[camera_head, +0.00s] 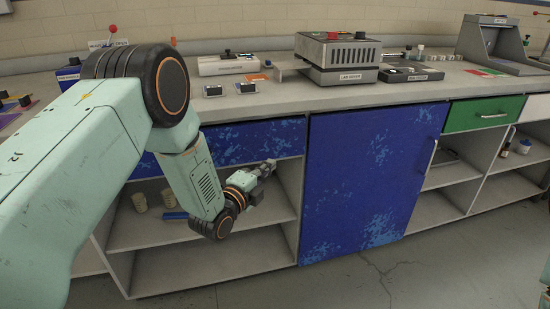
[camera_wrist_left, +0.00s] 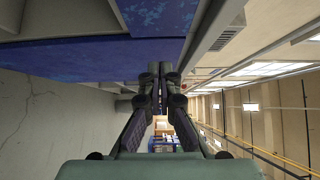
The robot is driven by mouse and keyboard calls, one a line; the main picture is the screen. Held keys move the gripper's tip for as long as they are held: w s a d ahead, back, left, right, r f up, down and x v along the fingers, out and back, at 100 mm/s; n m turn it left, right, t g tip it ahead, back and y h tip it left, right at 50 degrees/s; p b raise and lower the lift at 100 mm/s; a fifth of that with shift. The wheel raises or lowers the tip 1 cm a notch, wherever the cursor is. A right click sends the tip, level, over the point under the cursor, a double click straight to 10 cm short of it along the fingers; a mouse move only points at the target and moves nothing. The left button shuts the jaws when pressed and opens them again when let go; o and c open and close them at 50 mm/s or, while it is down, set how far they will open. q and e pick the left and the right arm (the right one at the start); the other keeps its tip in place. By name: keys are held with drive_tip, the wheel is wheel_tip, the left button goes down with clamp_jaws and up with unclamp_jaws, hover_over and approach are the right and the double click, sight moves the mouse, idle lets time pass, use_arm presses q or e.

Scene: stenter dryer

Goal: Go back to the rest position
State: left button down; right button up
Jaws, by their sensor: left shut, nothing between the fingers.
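My left arm comes in from the left in the head view and bends down in front of the bench. My left gripper (camera_head: 268,167) is shut and empty. It is near the open shelf bay, just below the blue drawer front (camera_head: 245,141) and left of the large blue door (camera_head: 360,185). In the left wrist view the two fingers of my left gripper (camera_wrist_left: 161,76) are closed together, with blue panels close beyond them. My right gripper is not in view.
The bench top (camera_head: 290,96) carries a lab dryer (camera_head: 340,58) and other devices. Beige round items (camera_head: 139,202) and a blue item (camera_head: 174,215) sit on the shelf at left. Open shelves and a green drawer (camera_head: 483,114) are at right. Bare floor (camera_head: 400,280) lies in front.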

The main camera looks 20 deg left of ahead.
use_arm(q)
drive_tip(key=shift+s+a+f, duration=0.1)
drive_tip(key=s+f+n+g+y, duration=0.3)
drive_tip(key=s+f+n+g, duration=0.6)
drive_tip(key=s+f+n, duration=0.85)
use_arm(e)
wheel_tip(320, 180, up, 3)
drive_tip(key=p, duration=0.2)
drive_tip(key=shift+p, duration=0.4)
use_arm(q)
drive_tip(key=s+f+n+g, duration=0.2)
drive_tip(key=s+g, duration=0.6)
drive_tip(key=s, duration=2.1)
drive_tip(key=shift+f+n+g, duration=0.2)
drive_tip(key=shift+n+g, duration=0.1)
drive_tip(key=shift+n, duration=0.35)
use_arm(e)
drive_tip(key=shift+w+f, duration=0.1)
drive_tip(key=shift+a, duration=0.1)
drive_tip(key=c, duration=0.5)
use_arm(q)
drive_tip(key=shift+s, duration=0.2)
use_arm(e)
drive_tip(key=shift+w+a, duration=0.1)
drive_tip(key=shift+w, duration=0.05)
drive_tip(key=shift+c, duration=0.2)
